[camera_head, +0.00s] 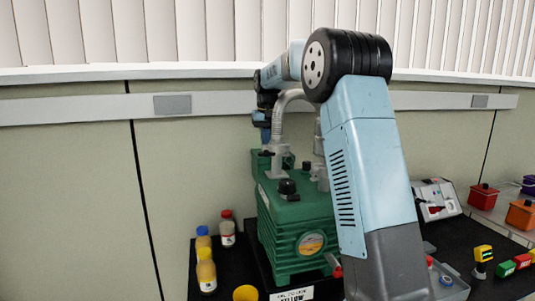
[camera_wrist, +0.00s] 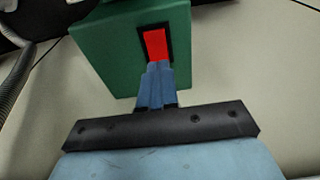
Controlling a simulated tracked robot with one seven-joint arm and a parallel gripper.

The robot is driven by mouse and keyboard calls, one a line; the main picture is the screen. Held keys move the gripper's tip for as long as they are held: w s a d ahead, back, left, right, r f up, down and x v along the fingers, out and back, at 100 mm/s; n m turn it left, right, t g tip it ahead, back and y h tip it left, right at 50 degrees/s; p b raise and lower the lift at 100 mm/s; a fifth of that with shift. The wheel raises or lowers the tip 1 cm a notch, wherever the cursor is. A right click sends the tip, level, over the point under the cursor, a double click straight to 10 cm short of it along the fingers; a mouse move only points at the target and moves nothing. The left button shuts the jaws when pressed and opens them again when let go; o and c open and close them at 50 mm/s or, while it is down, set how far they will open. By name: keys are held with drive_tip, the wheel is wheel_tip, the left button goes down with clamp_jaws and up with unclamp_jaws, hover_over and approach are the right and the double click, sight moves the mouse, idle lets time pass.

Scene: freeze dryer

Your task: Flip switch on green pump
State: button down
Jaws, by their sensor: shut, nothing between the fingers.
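The green pump (camera_head: 292,222) stands on the black bench top in the head view, partly hidden by my blue arm. In the wrist view, a green box-shaped part of the pump (camera_wrist: 105,48) carries a red switch (camera_wrist: 155,43) in a black frame. My gripper (camera_wrist: 157,68) is shut and empty, with its blue fingertips at the lower edge of the red switch. I cannot tell whether they touch it. In the head view, the blue gripper (camera_head: 265,132) shows small behind the pump's grey hose, and the switch is hidden.
Bottles with yellow, red and blue colours (camera_head: 206,270) stand left of the pump. A grey hose (camera_head: 279,115) rises from the pump. A white-fronted device (camera_head: 436,200) and red and orange boxes (camera_head: 522,214) stand at right. The wall is close behind.

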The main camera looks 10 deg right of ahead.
drive_tip(key=shift+f, duration=0.8)
idle(0.6)
drive_tip(key=shift+r, duration=3.55)
